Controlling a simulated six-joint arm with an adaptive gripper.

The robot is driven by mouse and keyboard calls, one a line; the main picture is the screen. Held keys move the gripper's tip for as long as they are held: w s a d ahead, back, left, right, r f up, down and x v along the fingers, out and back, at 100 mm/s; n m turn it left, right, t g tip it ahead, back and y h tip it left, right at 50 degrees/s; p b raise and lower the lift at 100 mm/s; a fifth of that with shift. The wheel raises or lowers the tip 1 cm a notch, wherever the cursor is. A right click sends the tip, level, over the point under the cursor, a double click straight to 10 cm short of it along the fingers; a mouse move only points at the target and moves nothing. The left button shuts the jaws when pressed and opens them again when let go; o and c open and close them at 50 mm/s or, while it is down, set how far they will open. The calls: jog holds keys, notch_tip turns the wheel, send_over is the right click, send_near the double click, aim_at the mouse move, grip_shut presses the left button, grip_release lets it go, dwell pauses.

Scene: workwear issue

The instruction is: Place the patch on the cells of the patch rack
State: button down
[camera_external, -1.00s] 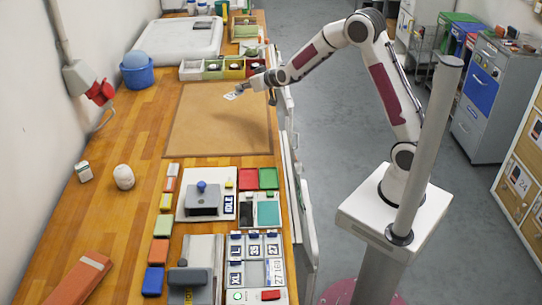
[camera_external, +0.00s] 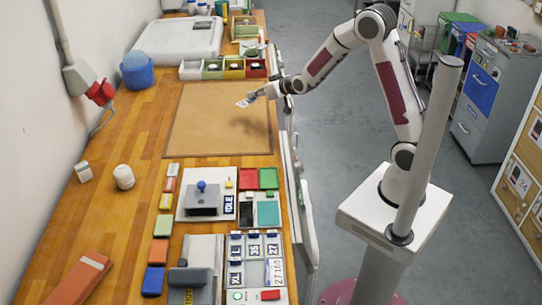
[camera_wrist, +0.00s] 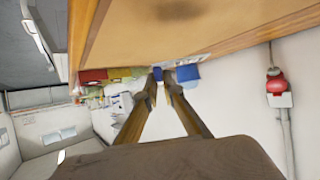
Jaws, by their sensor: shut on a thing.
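My gripper (camera_external: 253,95) is above the tan mat, shut on a small white patch (camera_external: 242,103) with dark marks, which hangs tilted from the fingertips. Its marks are too small to read. In the wrist view my gripper's two long fingers (camera_wrist: 160,76) reach away from the camera; the patch cannot be made out there. The patch rack (camera_external: 262,249) lies at the front right of the bench, far from my gripper. Its cells show labelled patches such as XL, L, 35 and 27, and a longer numbered one at the right.
The tan mat (camera_external: 200,130) is bare. A grey device with a blue knob (camera_external: 202,187) stands between mat and rack, beside red and green pads (camera_external: 258,179). Coloured bins (camera_external: 233,68) line the mat's far edge.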

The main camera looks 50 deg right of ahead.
jog(key=s+d, duration=0.1)
jog(key=s+r, duration=0.1)
jog(key=s, duration=0.1)
jog(key=s+d, duration=0.1)
jog(key=s, duration=0.1)
jog(key=shift+d+r, duration=0.2)
jog(key=shift+d, duration=0.15)
jog(key=shift+r, duration=0.1)
dwell(0.3)
